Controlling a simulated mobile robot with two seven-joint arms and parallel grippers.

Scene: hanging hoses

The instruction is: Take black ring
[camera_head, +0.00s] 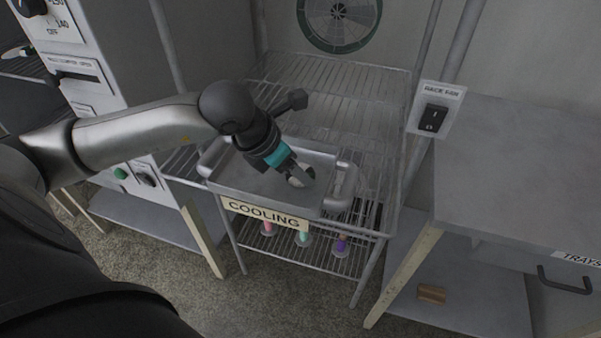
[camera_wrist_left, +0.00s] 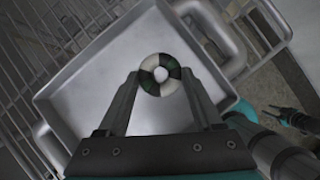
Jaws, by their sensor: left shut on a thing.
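My left gripper (camera_head: 300,176) is over the metal tray (camera_head: 245,182) marked COOLING. In the left wrist view its two fingers (camera_wrist_left: 160,85) are shut on a ring (camera_wrist_left: 147,74) banded in white, black and dark green. The ring's hole shows between the fingertips, with the tray (camera_wrist_left: 90,90) behind it. In the head view the ring is small and partly hidden by the fingers. A dark and teal part (camera_wrist_left: 287,113) at the right of the wrist view looks like my right gripper; its jaws are unclear.
The tray sits on a wire rack (camera_head: 335,100). Pink, teal and purple pegs (camera_head: 341,245) stand on the shelf below. A switch marked BACK FAN (camera_head: 433,118) is on the rack's right post. A grey bench (camera_head: 530,170) stands at the right, with a small brown block (camera_head: 432,293) below.

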